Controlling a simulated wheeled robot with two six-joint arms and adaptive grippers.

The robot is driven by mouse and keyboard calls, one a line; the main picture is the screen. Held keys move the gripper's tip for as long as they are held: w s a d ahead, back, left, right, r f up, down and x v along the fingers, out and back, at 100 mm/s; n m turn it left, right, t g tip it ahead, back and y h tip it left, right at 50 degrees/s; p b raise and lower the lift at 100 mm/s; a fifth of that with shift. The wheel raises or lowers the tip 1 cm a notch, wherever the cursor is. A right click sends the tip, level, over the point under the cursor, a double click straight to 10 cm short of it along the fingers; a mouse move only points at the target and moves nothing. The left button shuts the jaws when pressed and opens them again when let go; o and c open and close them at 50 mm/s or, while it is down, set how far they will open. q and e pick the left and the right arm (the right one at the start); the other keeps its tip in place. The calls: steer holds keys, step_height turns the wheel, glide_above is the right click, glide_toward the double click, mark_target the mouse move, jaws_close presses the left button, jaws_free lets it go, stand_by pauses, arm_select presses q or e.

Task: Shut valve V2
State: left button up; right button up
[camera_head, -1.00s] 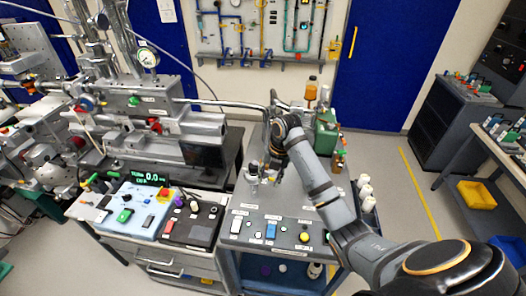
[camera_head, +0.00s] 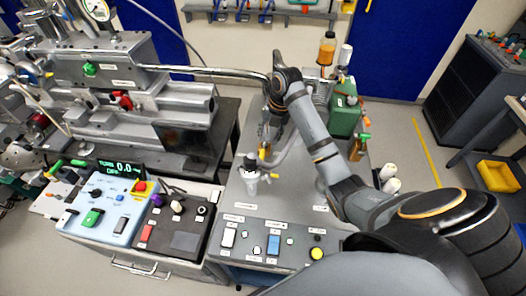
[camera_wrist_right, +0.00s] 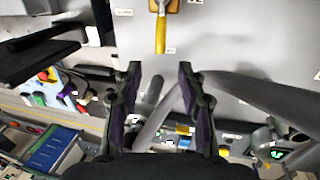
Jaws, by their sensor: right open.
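A valve with a yellow lever (camera_wrist_right: 160,35) shows at the top middle of the right wrist view, its brass-coloured body at the lever's far end. The lever points toward my right gripper (camera_wrist_right: 158,82), which is open and empty. Its two dark fingers stand either side of the lever's line, and the lever appears beyond the fingertips, apart from them. In the head view a yellow lever (camera_head: 262,152) shows low over the grey bench, close to my right gripper (camera_head: 271,118), which is small and partly hidden. I cannot read V2 on any label. My left gripper is not in view.
The grey bench (camera_head: 228,205) carries a front row of buttons. A green box (camera_head: 344,118) and an amber bottle (camera_head: 327,48) stand behind at the right. A long metal pipe (camera_head: 215,72) runs in from the machine at left. A blue control box (camera_head: 97,212) stands front left.

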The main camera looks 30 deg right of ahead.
mark_target(262, 155)
steer(key=f, duration=0.3)
steer(key=a+f+p, duration=0.1)
steer(key=f, duration=0.2)
steer(key=w+f+p, duration=0.1)
steer(key=f, duration=0.2)
steer(key=shift+w+a, duration=0.1)
steer(key=shift+a, duration=0.1)
steer(key=shift+f, duration=0.45)
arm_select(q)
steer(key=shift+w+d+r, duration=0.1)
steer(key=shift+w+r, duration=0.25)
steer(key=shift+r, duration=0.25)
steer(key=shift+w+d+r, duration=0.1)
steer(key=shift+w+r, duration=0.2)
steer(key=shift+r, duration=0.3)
arm_select(e)
steer(key=shift+c, duration=0.4)
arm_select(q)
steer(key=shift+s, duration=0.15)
arm_select(e)
jaws_close()
